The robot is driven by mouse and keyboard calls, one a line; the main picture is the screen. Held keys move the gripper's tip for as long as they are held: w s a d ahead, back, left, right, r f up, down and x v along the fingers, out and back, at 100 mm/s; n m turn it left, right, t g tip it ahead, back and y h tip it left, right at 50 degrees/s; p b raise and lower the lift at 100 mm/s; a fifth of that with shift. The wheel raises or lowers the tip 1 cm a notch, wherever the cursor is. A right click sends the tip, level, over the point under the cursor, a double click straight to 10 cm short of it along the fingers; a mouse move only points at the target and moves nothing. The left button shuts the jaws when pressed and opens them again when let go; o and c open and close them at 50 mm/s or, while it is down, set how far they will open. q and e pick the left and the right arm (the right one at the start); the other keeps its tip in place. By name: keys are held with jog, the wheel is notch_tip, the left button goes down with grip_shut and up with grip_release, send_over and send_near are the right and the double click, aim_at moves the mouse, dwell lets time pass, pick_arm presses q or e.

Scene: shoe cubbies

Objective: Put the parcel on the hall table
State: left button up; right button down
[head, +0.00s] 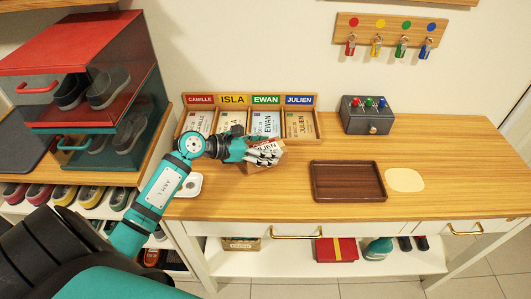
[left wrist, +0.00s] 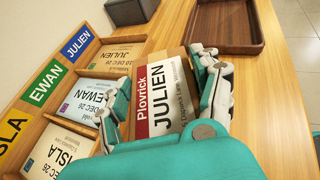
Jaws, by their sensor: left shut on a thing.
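The parcel (head: 272,165) is a small brown cardboard box with a white and red label reading "Plovrick JULIEN". It also shows in the left wrist view (left wrist: 160,98), between the fingers. My left gripper (head: 261,154) is shut on the parcel, with its fingers along two sides. The hall table (head: 350,219) has a light wood top. The parcel is over its left part, in front of the letter rack; I cannot tell whether it touches the top. The fingers cover part of the parcel in the head view. My right gripper is not in view.
A letter rack (head: 228,100) labelled CAMILLE, ISLA, EWAN and JULIEN stands at the back. A dark brown tray (head: 348,199), a cream oval mat (head: 404,180) and a grey box with coloured knobs (head: 366,121) are to the right. Bare wood lies between the parcel and the tray.

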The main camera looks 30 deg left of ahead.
pick_arm(q)
notch_tip(320, 180, down, 3)
jog(key=shift+r, duration=0.15)
jog(key=shift+s+f, duration=0.1)
jog(key=shift+f, duration=0.1)
jog(key=shift+f, duration=0.1)
jog(key=o, duration=1.5)
jog(key=shift+s+a, duration=0.1)
jog(key=b+v, duration=0.1)
jog(key=v, duration=1.1)
jog(key=shift+b, duration=0.35)
